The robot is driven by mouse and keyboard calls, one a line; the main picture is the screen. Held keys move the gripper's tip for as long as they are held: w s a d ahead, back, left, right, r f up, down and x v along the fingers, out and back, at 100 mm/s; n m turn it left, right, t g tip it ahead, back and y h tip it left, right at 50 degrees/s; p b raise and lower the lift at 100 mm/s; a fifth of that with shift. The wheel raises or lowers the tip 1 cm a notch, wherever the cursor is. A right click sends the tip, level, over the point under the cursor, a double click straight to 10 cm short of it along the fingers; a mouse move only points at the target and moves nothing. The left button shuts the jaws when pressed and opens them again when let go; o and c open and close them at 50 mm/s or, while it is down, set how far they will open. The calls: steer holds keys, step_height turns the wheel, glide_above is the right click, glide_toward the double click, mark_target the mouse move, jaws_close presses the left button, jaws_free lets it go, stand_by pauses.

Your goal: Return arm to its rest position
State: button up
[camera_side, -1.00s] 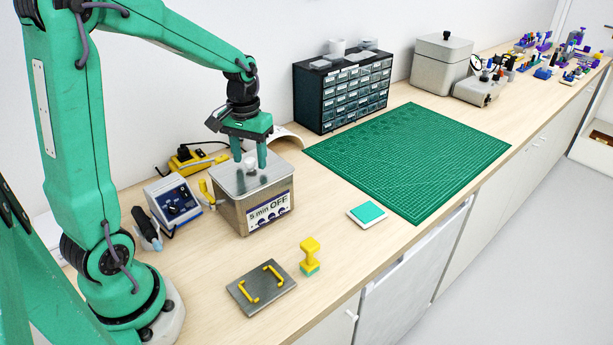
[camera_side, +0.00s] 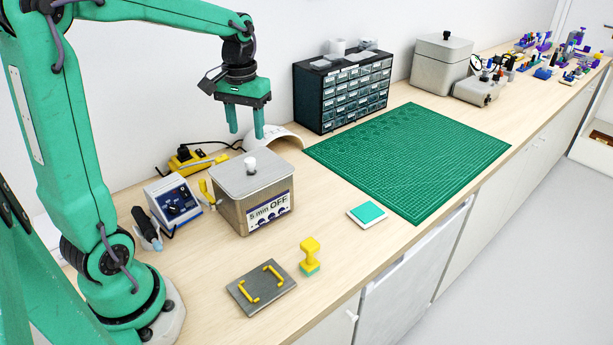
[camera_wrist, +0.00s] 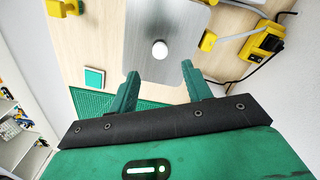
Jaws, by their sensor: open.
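My gripper (camera_side: 246,132) is open and empty, its two green fingers pointing down above the far side of a metal box. In the wrist view the fingers (camera_wrist: 157,84) stand apart with nothing between their tips. The box (camera_side: 245,212) has a flat metal lid (camera_side: 250,176) with a white knob (camera_side: 250,164) and a front label reading "5.min OFF". The lid lies on the box. The knob also shows in the wrist view (camera_wrist: 159,49), ahead of the fingertips and apart from them.
A dark plate with yellow handles (camera_side: 261,287), a yellow stamp (camera_side: 310,257) and a teal pad (camera_side: 368,214) lie in front. A drawer cabinet (camera_side: 343,93) stands behind. The green mat (camera_side: 415,160) is clear.

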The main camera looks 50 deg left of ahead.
steer(key=shift+r, duration=0.1)
steer(key=shift+s+d+r, duration=0.2)
steer(key=shift+s+d, duration=0.05)
steer(key=shift+d, duration=0.15)
steer(key=s+d+r+m+t, duration=0.1)
steer(key=s+d+m+t, duration=0.4)
steer(key=s+d, duration=0.6)
steer(key=shift+s+r+t, duration=0.3)
steer(key=shift+s, duration=0.2)
steer(key=shift+d, duration=0.1)
stand_by(1.0)
